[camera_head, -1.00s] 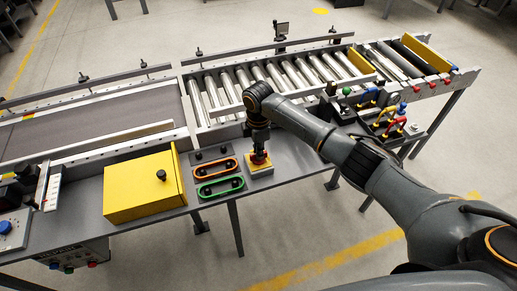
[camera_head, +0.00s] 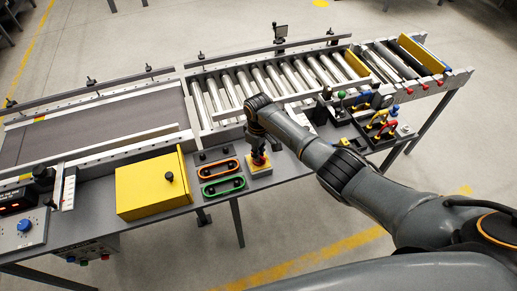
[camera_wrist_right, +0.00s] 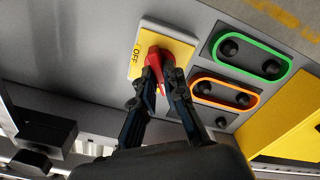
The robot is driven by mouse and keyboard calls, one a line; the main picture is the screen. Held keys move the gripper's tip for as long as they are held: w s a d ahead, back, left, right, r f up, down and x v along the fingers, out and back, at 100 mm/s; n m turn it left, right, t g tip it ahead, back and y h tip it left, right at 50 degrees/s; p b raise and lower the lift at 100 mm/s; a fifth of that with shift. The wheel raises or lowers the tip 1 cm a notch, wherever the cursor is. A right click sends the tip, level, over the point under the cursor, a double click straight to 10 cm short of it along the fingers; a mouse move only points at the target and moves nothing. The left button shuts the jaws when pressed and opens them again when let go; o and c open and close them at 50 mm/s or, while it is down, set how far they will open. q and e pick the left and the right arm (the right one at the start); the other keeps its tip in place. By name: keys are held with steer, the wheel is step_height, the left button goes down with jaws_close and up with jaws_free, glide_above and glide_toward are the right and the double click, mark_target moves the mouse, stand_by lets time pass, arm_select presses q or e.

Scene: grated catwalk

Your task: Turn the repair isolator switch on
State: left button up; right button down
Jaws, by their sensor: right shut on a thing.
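The repair isolator switch has a yellow plate (camera_wrist_right: 182,49) with the word OFF on it and a red handle (camera_wrist_right: 154,60). In the head view the yellow plate (camera_head: 261,171) sits on the grey bench, right of two oval-framed units. My right gripper (camera_wrist_right: 160,74) is shut on the red handle, with one finger on each side. In the head view my right gripper (camera_head: 257,153) comes down onto the switch from above and hides most of the handle. I cannot read any ON mark. My left gripper is not in view.
An orange-framed unit (camera_head: 219,169) and a green-framed unit (camera_head: 222,187) lie just left of the switch. A yellow box (camera_head: 150,188) with a black knob stands farther left. The roller conveyor (camera_head: 265,85) runs behind. A tray of coloured-handled items (camera_head: 379,126) is at the right.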

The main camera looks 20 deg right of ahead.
steer(key=m+p, duration=0.1)
steer(key=m, duration=0.2)
steer(key=shift+a+r+m+p, duration=0.1)
steer(key=shift+r+m+p, duration=0.05)
steer(key=shift+m+p, duration=0.15)
steer(key=shift+w+m+p, duration=0.1)
steer(key=shift+m+p, duration=0.45)
steer(key=shift+m, duration=1.25)
steer(key=c, duration=1.4)
jaws_free()
step_height(320, 180, up, 12)
